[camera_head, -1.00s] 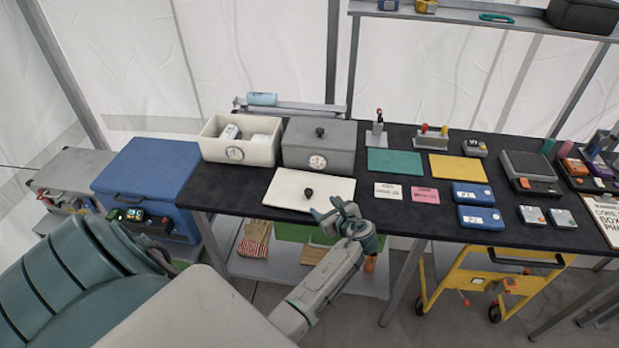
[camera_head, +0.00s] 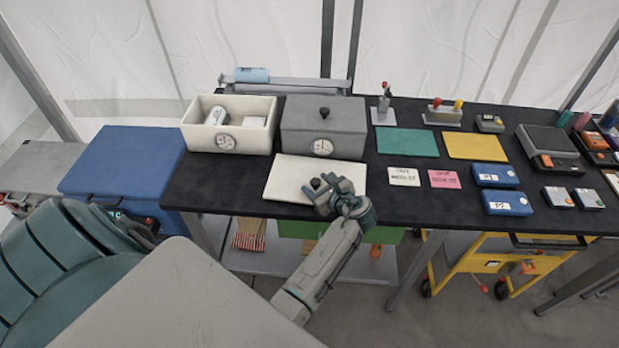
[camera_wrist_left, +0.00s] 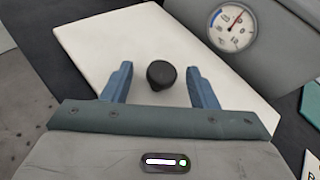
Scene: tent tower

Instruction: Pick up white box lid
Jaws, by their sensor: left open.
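The white box lid (camera_head: 290,178) lies flat on the black table, in front of the open white box (camera_head: 203,137) and the closed grey box (camera_head: 305,143). Its round black knob (camera_head: 316,184) stands up near the middle. My left gripper (camera_head: 328,190) is at the knob in the head view and partly covers the lid's right side. In the left wrist view the open fingers (camera_wrist_left: 160,88) stand on either side of the knob (camera_wrist_left: 161,74), with clear gaps to both. The lid (camera_wrist_left: 140,40) fills much of that view. My right gripper is not in view.
Green and yellow mats (camera_head: 407,143), white and pink cards (camera_head: 404,177) and blue cases (camera_head: 507,202) lie to the right of the lid. The black table (camera_head: 217,190) is bare left of the lid. A yellow cart (camera_head: 480,262) stands below.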

